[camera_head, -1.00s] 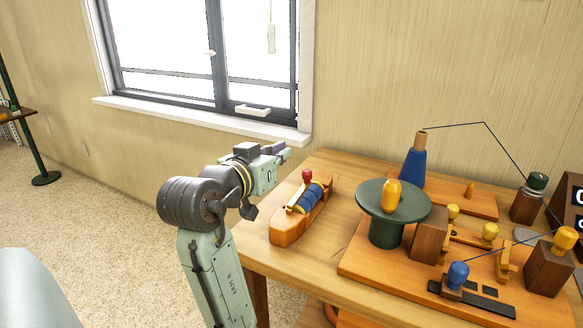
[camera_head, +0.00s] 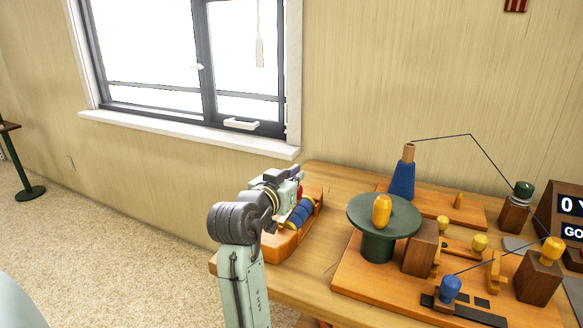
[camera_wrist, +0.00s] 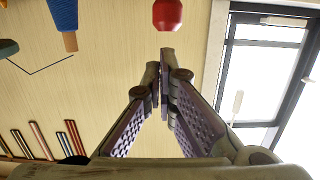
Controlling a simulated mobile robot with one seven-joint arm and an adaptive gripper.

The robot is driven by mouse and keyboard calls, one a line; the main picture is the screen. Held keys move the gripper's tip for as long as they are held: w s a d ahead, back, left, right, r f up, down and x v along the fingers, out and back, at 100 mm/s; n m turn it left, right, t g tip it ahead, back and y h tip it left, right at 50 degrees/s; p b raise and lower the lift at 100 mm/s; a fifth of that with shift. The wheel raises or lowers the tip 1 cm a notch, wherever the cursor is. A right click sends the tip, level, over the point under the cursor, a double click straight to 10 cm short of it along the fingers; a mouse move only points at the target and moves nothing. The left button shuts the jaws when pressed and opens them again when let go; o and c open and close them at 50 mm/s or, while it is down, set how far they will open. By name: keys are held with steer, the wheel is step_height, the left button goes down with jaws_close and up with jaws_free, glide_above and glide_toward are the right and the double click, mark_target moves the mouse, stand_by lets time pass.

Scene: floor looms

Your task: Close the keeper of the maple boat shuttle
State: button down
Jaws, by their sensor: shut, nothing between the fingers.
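The maple boat shuttle (camera_head: 287,245) lies on the left part of the wooden table, with a blue wound bobbin (camera_head: 301,212) in it. A red knob (camera_head: 300,191) at its far end is partly hidden by my gripper in the head view. My gripper (camera_head: 298,174) is over the shuttle's far left side. In the wrist view its fingers (camera_wrist: 163,60) meet at the tips with nothing between them. A small gap seems to separate them from the knob. The keeper's angle is hidden.
A dark green round stand (camera_head: 357,222) with a yellow knob is right of the shuttle. Behind it stands a blue thread cone (camera_head: 402,180). A board (camera_head: 350,284) with blocks and coloured knobs fills the table's right. The window wall is behind.

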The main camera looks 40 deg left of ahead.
steer(key=shift+f, duration=0.45)
steer(key=shift+w, duration=0.1)
steer(key=shift+w+r+p, duration=0.15)
steer(key=shift+p, duration=0.45)
steer(key=shift+w+g+p, duration=0.2)
steer(key=shift+g+p, duration=0.2)
steer(key=shift+p, duration=0.1)
steer(key=shift+w+a+f+p, duration=0.1)
steer(key=shift+f+p, duration=0.15)
steer(key=shift+p, duration=0.15)
steer(key=shift+w+f+g, duration=0.1)
steer(key=shift+f+g, duration=0.3)
steer(key=shift+f, duration=0.05)
steer(key=shift+r, duration=0.15)
